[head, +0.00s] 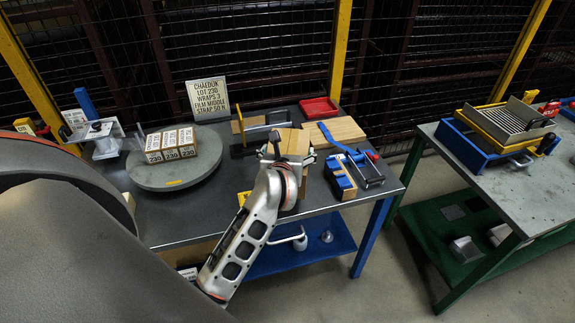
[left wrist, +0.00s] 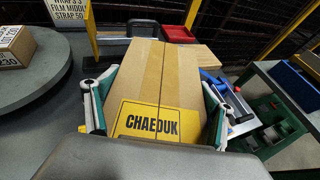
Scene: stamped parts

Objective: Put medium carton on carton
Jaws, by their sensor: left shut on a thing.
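A brown carton with a yellow CHAEDUK label (left wrist: 165,75) fills the middle of the left wrist view, between the two fingers of my left gripper (left wrist: 158,108). In the head view, the left gripper (head: 288,158) is shut on this carton (head: 293,141) over the workbench; the arm hides its near side and underside, so I cannot tell if it rests on anything. Several small cartons marked 230 (head: 170,146) stand together on the round grey turntable (head: 190,183). My right gripper is not in view.
A lettered sign (head: 208,100) stands behind the turntable. A red tray (head: 319,107) lies at the back. A second bench (head: 480,195) stands across a gap.

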